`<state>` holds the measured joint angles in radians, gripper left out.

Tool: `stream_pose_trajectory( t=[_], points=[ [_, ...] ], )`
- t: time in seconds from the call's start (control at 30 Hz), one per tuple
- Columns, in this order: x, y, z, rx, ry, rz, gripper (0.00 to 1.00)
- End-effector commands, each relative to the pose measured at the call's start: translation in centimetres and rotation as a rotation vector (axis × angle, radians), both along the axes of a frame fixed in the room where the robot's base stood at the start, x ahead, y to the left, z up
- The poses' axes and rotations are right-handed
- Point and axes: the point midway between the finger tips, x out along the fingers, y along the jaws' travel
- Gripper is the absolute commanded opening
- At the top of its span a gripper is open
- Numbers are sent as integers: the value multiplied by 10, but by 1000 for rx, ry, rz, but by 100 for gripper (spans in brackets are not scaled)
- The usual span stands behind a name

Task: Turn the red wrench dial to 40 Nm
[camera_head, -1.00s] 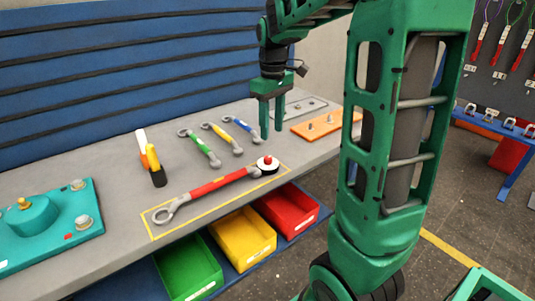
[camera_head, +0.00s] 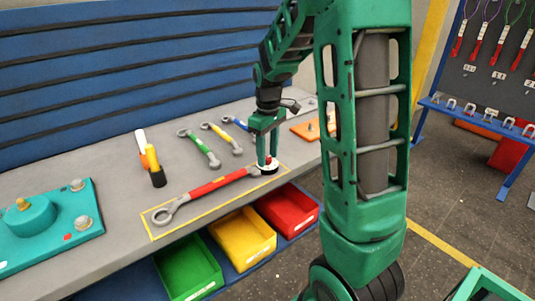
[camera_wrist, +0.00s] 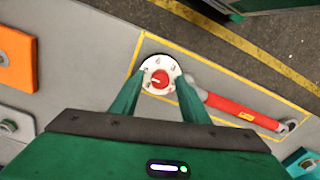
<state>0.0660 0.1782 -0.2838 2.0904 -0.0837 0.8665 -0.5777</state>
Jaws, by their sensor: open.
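The red wrench (camera_head: 217,184) lies inside a yellow outline on the grey bench. Its dial is a white disc with a red knob (camera_wrist: 160,79) and dark marks around it; the numbers are too small to read. In the head view the dial (camera_head: 267,167) is at the wrench's right end, partly hidden by the fingers. My gripper (camera_head: 267,160) points down over the dial. In the wrist view my gripper (camera_wrist: 158,88) is open, with one finger on each side of the red knob. I cannot tell whether the fingers touch it.
Green (camera_head: 203,150), yellow (camera_head: 222,138) and blue (camera_head: 236,123) wrenches lie behind. An orange plate (camera_wrist: 16,60) is close by. Coloured bins (camera_head: 243,238) sit below the front edge.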

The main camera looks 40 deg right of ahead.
Motion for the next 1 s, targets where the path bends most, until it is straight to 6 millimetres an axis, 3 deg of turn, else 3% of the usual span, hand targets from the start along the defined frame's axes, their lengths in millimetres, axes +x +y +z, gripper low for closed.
stream_pose_trajectory(
  t=[0.3,0.47,0.5,0.53,0.7,1.0],
  points=[
    [0,0,-2,0,0,0,39],
    [0,0,-2,0,0,0,1],
    [0,0,-2,0,0,0,0],
    [0,-13,-2,-1,1,-7,0],
    [0,-2,-2,0,0,-10,0],
    [0,0,-2,0,0,-132,0]
  ],
)
